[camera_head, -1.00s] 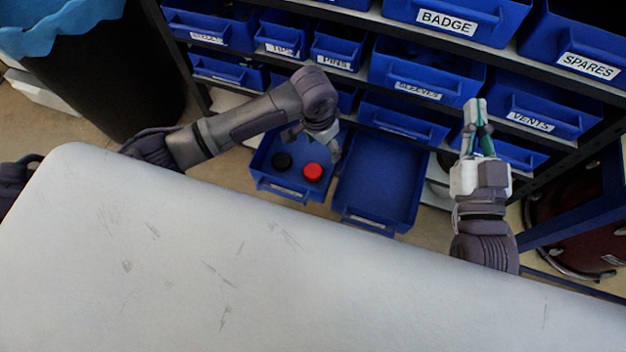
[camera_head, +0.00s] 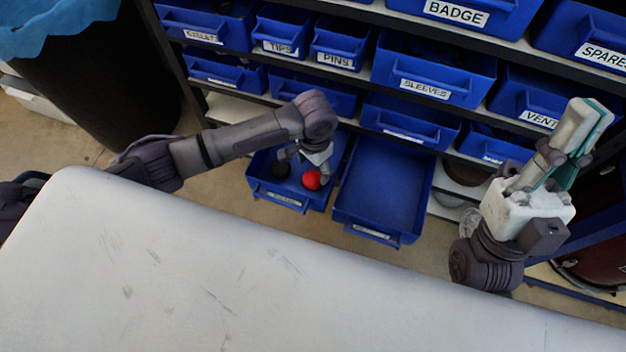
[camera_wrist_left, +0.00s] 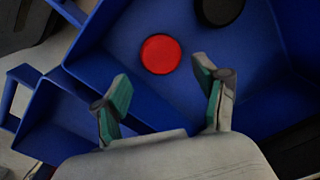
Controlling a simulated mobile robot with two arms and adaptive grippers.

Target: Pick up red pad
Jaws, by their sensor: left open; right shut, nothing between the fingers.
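The red pad (camera_head: 312,181) is a small round disc lying in the left of two pulled-out blue bins (camera_head: 278,199). A black pad (camera_head: 281,169) lies to its left in the same bin. My left gripper (camera_head: 304,166) is over this bin and partly covers the red pad in the head view. In the left wrist view the red pad (camera_wrist_left: 160,54) lies beyond the two open fingertips (camera_wrist_left: 161,85), with nothing between them. The black pad (camera_wrist_left: 218,8) shows at the top edge there. My right gripper (camera_head: 588,125) is raised at the right, shut and empty.
An empty blue bin (camera_head: 385,190) stands out just right of the pads' bin. A rack of labelled blue bins (camera_head: 428,75) rises behind. The white table top (camera_head: 200,270) fills the front, and a black waste bin (camera_head: 95,85) stands at the left.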

